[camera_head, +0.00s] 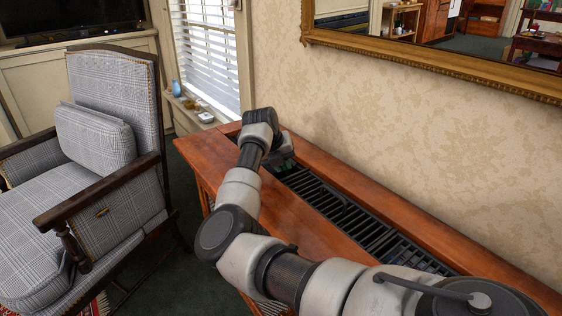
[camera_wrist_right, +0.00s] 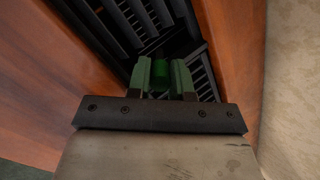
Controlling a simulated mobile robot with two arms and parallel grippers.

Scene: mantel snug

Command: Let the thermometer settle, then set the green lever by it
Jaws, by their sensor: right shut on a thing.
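My right gripper (camera_wrist_right: 161,78) is shut on the green lever (camera_wrist_right: 159,72), which shows between its two green-looking fingers in the right wrist view. The lever sits over a dark slatted grille (camera_wrist_right: 132,22) set in the wooden top. In the head view, my right arm reaches to the far end of the grille (camera_head: 330,204); its wrist hides most of the gripper and lever, and only a small patch of green shows there. I cannot make out a thermometer in either view. My left gripper is not in view.
The grille runs along a long reddish wooden cabinet top (camera_head: 292,222) against a patterned wall (camera_head: 400,120). A gilt-framed mirror (camera_head: 440,50) hangs above it. A checked armchair (camera_head: 110,130) stands at left, with dark floor between. A window (camera_head: 208,50) is behind.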

